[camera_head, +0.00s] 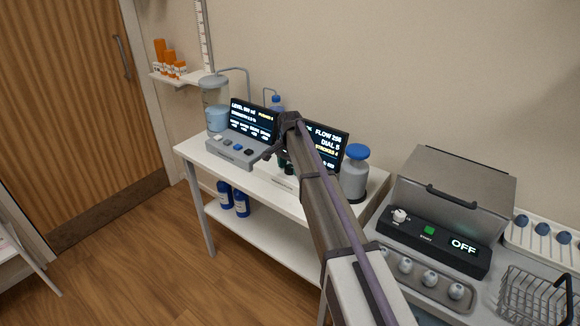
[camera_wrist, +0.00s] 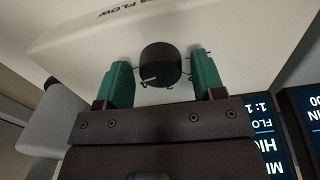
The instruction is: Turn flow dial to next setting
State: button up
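The flow dial (camera_wrist: 160,62) is a round black knob with a white pointer line, on a white panel printed with "FLOW" in the wrist view. The pointer is toward the lower left of that picture. My gripper (camera_wrist: 162,75) is open, with one green finger on each side of the dial and a narrow gap on both sides. The monitor (camera_head: 329,141) at my arm in the head view reads about "FLOW 256", "DIAL 5" and "STROKES 4", partly covered by my arm. My arm hides much of the dial's panel in that view.
A second screen (camera_head: 253,121) stands over a grey button console (camera_head: 235,150) to the left. A grey bottle with a blue cap (camera_head: 355,173) stands right of the monitor. A lidded machine reading "OFF" (camera_head: 463,247) is at the right. The white table's lower shelf (camera_head: 262,233) has free room.

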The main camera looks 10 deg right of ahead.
aim_at(290, 167)
jog(key=shift+o, duration=0.5)
notch_tip(290, 167, up, 11)
jog(key=p, duration=1)
jog(key=shift+p, duration=0.4)
jog(key=shift+f, duration=0.1)
jog(key=s+n, duration=1)
jog(key=s, duration=2.8)
